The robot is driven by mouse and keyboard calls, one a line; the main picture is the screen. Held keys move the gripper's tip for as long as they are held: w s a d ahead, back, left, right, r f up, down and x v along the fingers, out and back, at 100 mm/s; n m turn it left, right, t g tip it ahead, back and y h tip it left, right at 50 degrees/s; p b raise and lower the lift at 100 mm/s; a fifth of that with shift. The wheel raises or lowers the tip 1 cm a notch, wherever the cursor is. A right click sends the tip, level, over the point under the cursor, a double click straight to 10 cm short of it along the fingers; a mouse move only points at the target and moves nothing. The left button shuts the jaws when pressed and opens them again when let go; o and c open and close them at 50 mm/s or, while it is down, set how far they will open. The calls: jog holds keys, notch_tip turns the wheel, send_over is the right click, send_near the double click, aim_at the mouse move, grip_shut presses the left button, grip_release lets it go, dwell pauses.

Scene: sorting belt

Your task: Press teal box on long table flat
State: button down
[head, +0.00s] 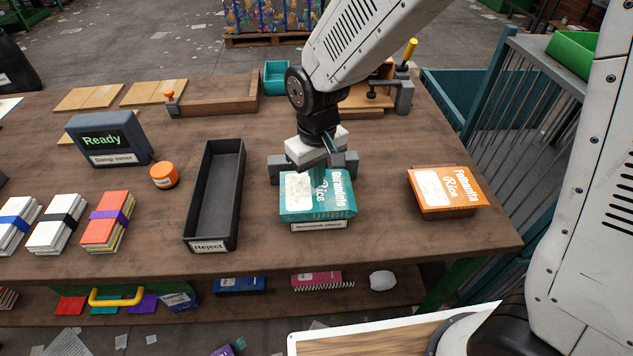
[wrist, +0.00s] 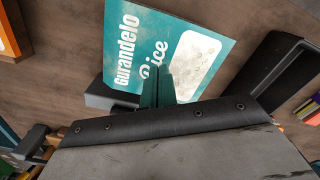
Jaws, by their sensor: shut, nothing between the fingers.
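The teal rice box (head: 318,202) lies on the long brown table (head: 380,230), over a base with a white label (head: 319,225) at its front edge. My gripper (head: 324,172) is shut and points down at the back part of the box. In the wrist view, the shut fingertips (wrist: 158,88) overlap the teal box (wrist: 135,50) beside its white patch. I cannot tell whether the fingertips touch the box. A dark grey block shows on each side behind the box, partly hidden by my gripper.
Free tabletop lies between the boxes.

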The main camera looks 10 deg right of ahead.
aim_at(319, 195)
jog(key=shift+f, duration=0.85)
jog(key=shift+r, duration=0.1)
notch_tip(319, 195, up, 8)
dwell(0.8)
jog(key=s+d+r+m, duration=0.2)
jog(key=s+d+r, duration=0.1)
jog(key=s+d, duration=0.3)
jog(key=s+d+r+m+t, duration=0.1)
jog(key=s+d+r, duration=0.3)
jog(key=s+d, duration=0.3)
jog(key=s+d+r+m, duration=0.2)
jog(key=s+d+r, duration=0.2)
jog(key=s+d, duration=0.2)
jog(key=shift+s+d+r+m, duration=0.25)
jog(key=shift+s+d+m, duration=0.05)
jog(key=shift+d, duration=0.55)
